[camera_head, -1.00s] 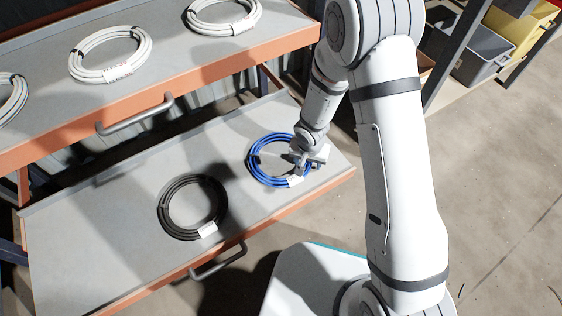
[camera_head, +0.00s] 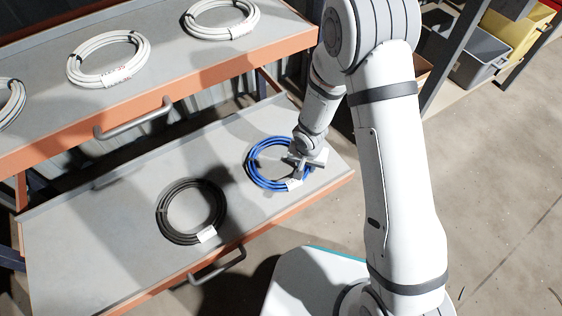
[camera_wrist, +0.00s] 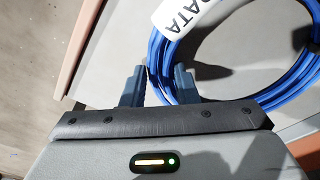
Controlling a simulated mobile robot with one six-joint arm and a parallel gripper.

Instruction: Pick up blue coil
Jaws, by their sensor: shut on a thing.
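The blue coil (camera_head: 266,181) lies on the right part of the lower grey shelf, with a white label on its near side. In the wrist view the blue coil (camera_wrist: 222,97) fills the upper right, and its label reads "DATA". My gripper (camera_wrist: 160,84) has its two fingers on either side of the coil's strands at the coil's left side in that view. It is shut on them. In the head view my gripper (camera_head: 300,170) is at the coil's right side, and my wrist hides part of that side. The coil looks to be still at shelf level.
A black coil (camera_head: 163,222) lies left of the blue one on the same lower shelf (camera_head: 90,262). Several white coils lie on the upper shelf (camera_head: 165,75), whose orange edge and handle (camera_head: 135,122) overhang the back. Grey and yellow bins (camera_head: 470,62) stand at the upper right.

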